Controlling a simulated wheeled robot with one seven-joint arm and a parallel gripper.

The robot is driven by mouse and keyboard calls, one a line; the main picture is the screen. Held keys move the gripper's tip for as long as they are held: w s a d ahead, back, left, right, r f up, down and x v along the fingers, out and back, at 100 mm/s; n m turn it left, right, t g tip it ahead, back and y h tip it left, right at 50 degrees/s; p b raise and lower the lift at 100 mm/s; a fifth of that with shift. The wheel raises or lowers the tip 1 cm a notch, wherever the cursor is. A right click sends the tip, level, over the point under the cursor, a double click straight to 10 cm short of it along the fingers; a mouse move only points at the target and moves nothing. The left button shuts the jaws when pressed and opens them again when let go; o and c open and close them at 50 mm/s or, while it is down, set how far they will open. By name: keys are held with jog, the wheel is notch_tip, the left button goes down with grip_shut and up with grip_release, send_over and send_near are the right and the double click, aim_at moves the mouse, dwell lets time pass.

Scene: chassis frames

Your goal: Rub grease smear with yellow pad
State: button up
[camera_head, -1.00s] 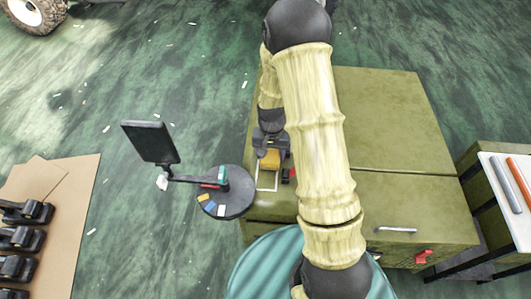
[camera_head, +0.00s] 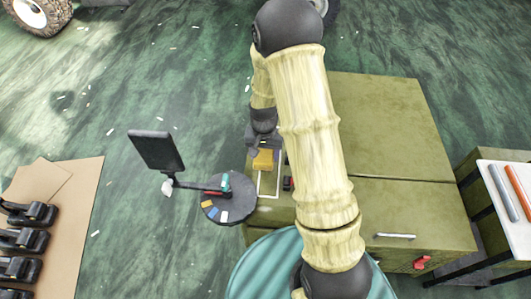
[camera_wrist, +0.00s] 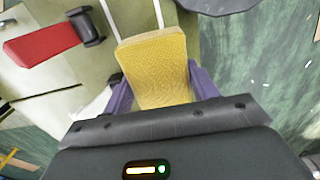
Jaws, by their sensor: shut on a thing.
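The yellow pad (camera_wrist: 156,68) is between the purple fingers of my gripper (camera_wrist: 160,85) in the wrist view, and the gripper is shut on it. In the head view the yellow pad (camera_head: 263,160) shows below my gripper (camera_head: 262,148), over the left part of the olive cabinet top (camera_head: 385,125), by a white outlined area (camera_head: 268,190). I cannot tell whether the pad touches the top. I cannot make out a grease smear; the pad and my arm may hide it.
A red-handled tool with a black end (camera_wrist: 45,42) lies beside the pad. A round dark tray (camera_head: 236,208) with small coloured pieces and a black screen (camera_head: 157,150) stand left of the cabinet. A white-topped table (camera_head: 505,185) is at right.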

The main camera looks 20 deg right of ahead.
aim_at(262, 152)
jog(key=r+p, duration=0.1)
jog(key=a+r, duration=0.1)
jog(key=shift+s+r+p, duration=0.1)
jog(key=shift+r+p, duration=0.3)
jog(key=shift+d+r+p, duration=0.2)
jog(key=shift+r+p, duration=0.25)
jog(key=shift+r, duration=0.15)
